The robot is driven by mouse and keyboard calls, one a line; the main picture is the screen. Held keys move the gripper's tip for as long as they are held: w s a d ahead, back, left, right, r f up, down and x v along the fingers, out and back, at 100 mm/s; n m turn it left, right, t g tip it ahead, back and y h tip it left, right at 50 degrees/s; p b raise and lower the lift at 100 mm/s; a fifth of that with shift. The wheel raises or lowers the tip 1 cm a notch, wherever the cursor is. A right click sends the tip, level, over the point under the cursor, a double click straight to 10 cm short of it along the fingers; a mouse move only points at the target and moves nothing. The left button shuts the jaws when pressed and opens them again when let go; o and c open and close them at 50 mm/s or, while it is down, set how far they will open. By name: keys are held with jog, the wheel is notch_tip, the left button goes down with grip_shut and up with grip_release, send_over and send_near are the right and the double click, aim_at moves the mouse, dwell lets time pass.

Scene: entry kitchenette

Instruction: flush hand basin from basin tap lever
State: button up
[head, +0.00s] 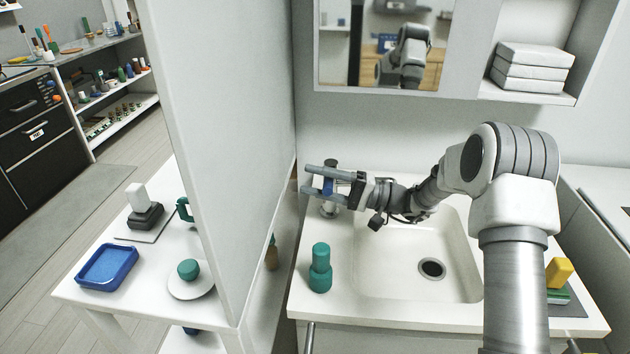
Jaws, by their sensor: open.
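The white hand basin (375,278) is set in the counter, with a dark drain (431,268) in its floor. No water shows in it. The basin tap (328,209) stands at the basin's back left corner, mostly hidden behind my gripper. A dark upper part of it (331,163) shows above the fingers. My gripper (306,179) is open and points left, its two fingers passing in front of the tap. A small blue part (327,187) shows between the fingers. I cannot tell whether it is the lever, or whether the fingers touch the tap.
A teal bottle (320,268) stands left of the basin. A yellow block (560,271) lies at the right on a green one. A partition (226,150) rises close left of the counter. A mirror cabinet (385,45) and shelf with folded towels (532,68) hang above.

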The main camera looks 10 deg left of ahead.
jog(key=w+d+f, duration=0.1)
jog(key=d+f, duration=0.2)
jog(key=d, duration=1.4)
jog(key=shift+f+p, duration=0.2)
jog(key=shift+p, duration=0.25)
jog(key=s+a+r+g+h, duration=0.1)
jog(key=s+a+r+h, duration=0.1)
jog(key=s+r+h, duration=0.4)
jog(key=s+a+r+g+h, duration=0.1)
jog(key=s+r+h, duration=0.1)
jog(key=s+h, duration=0.5)
jog(key=s+d+r+t+h, duration=0.2)
jog(key=s+d+t+h, duration=0.25)
jog(key=s, duration=0.45)
jog(key=s+d+r+t+h, duration=0.2)
jog(key=s+d+t+h, duration=0.15)
jog(key=s+d, duration=0.35)
notch_tip(320, 180, up, 13)
jog(key=s+p, duration=0.1)
jog(key=p, duration=1.2)
jog(key=shift+s+a+m+t+y, duration=0.15)
jog(key=shift+a+m+t+y, duration=0.15)
jog(key=shift+a+y, duration=0.1)
